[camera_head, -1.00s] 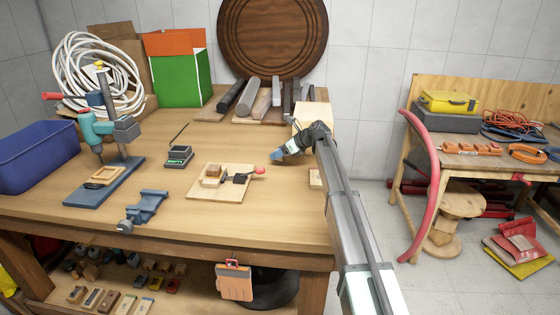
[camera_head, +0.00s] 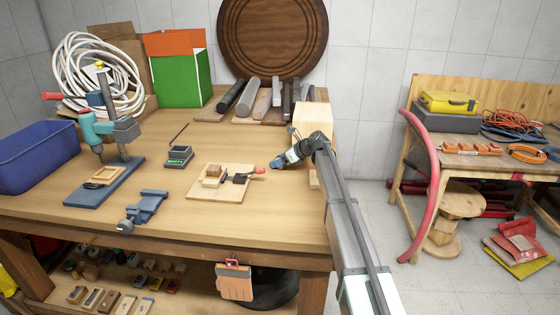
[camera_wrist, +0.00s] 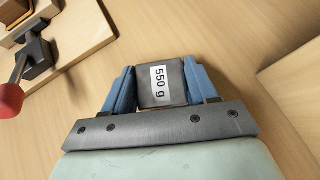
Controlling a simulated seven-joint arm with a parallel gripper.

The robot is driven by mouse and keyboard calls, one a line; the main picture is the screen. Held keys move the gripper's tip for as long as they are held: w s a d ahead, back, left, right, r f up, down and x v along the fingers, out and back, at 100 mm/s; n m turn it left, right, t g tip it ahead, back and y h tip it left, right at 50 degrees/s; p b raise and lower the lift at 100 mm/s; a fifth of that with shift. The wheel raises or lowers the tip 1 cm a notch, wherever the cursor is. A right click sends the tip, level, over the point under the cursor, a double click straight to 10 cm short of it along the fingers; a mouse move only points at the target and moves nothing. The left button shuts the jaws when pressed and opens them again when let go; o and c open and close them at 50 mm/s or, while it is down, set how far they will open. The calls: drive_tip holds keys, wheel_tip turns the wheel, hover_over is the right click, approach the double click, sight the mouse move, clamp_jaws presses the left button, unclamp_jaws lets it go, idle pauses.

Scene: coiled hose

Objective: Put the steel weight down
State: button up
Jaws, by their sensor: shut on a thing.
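The steel weight (camera_wrist: 158,90) is a dark grey block with a white "550 g" label, seen in the wrist view. My gripper (camera_wrist: 160,88) is shut on it, with a blue finger against each side. In the head view my gripper (camera_head: 276,164) is low over the right part of the wooden workbench (camera_head: 250,215), just right of the clamp's red knob. The weight is too small and covered to make out there. I cannot tell whether its underside touches the bench top.
A wooden board (camera_head: 212,193) with a red-knobbed clamp (camera_head: 240,178) lies to the left. A small dark device with a green display (camera_head: 179,157) is farther left. A pale wooden box (camera_head: 313,118) stands behind my wrist.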

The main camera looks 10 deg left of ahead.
drive_tip(key=shift+f, duration=0.35)
drive_tip(key=o, duration=1.2)
drive_tip(key=shift+s+f, duration=0.1)
drive_tip(key=shift+c, duration=0.2)
drive_tip(key=o, duration=0.3)
drive_tip(key=shift+f, duration=0.1)
drive_tip(key=shift+o, duration=0.3)
drive_tip(key=shift+s, duration=0.15)
drive_tip(key=shift+a+r, duration=0.1)
drive_tip(key=shift+r, duration=0.15)
drive_tip(key=shift+s+d+r, duration=0.1)
drive_tip(key=shift+d+r, duration=0.1)
drive_tip(key=shift+r, duration=0.1)
drive_tip(key=v, duration=1.1)
drive_tip(key=shift+w+d+r, duration=0.25)
drive_tip(key=shift+r, duration=0.25)
